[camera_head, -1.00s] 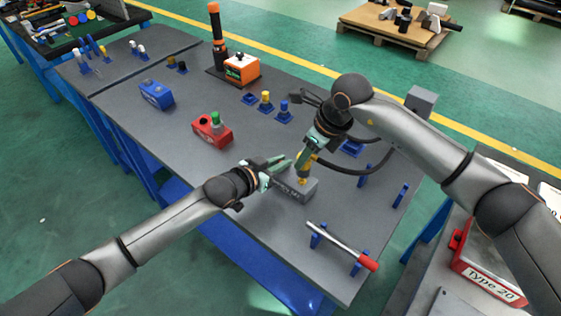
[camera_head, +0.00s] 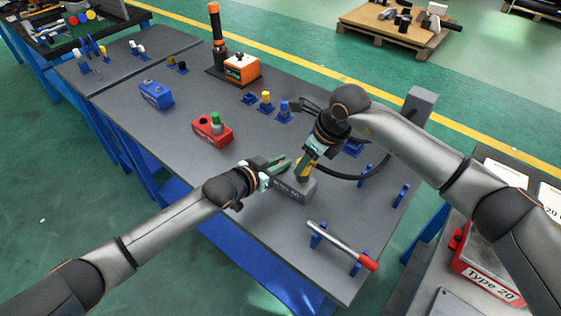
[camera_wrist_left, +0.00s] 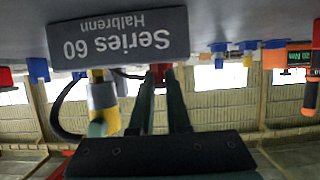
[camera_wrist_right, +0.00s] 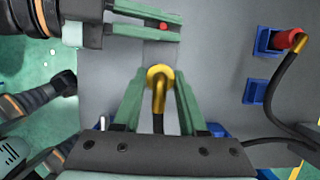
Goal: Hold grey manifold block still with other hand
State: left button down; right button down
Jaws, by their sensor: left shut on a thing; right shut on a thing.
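The grey manifold block (camera_head: 292,192) sits on the table and shows its lettered side in the left wrist view (camera_wrist_left: 120,37). My left gripper (camera_head: 288,163) reaches over the block's top from the left. Its fingers are shut on a small red piece (camera_wrist_left: 158,72) at the block's top, also visible between them in the right wrist view (camera_wrist_right: 163,26). My right gripper (camera_head: 304,168) points down over the other end of the block. It is shut on a yellow elbow fitting (camera_wrist_right: 158,76) with a black hose. The fitting meets the block's top; how it is seated is hidden.
A red-handled bar (camera_head: 340,246) lies on blue stands near the front edge. Blue holders (camera_head: 400,195) and a hose are at the right. A red box (camera_head: 212,130), a blue box (camera_head: 156,94) and an orange box (camera_head: 241,69) stand farther back.

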jog(key=shift+s+f, duration=0.1)
jog(key=shift+f, duration=0.25)
jog(key=shift+c, duration=1.9)
grip_release()
jog(key=shift+r, duration=0.15)
jog(key=shift+v, duration=2.45)
jog(key=v, duration=1.2)
pick_arm(q)
jog(key=c, duration=0.8)
grip_release()
